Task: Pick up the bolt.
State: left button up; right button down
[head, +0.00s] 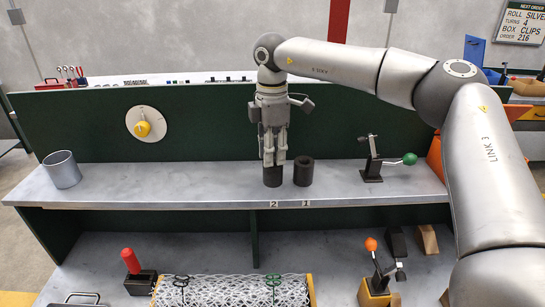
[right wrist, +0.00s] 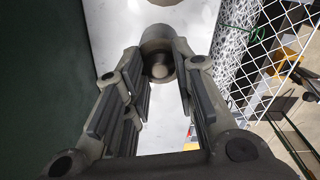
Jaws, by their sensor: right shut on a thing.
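My right gripper (head: 272,160) points straight down over the dark cylinder (head: 272,178) above label 2 on the grey shelf. In the right wrist view, the fingers (right wrist: 162,75) close around a short round grey-brown piece, which I take to be the bolt (right wrist: 160,70). Its round end faces the camera. In the head view the fingers hide the bolt, and I cannot tell whether it is clear of the cylinder. My left gripper is not in view.
A second dark cylinder (head: 303,172), with an open top, stands close on the right above label 1. A green-knobbed lever clamp (head: 373,165) is farther right, and a grey cup (head: 62,170) is far left. A dark green panel (head: 200,125) rises behind the shelf (head: 180,188).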

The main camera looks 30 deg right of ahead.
jog(key=shift+r+p, duration=0.3)
jog(key=shift+r, duration=0.1)
notch_tip(320, 180, up, 10)
jog(key=b, duration=0.2)
jog(key=shift+f+b, duration=0.15)
jog(key=shift+b, duration=0.25)
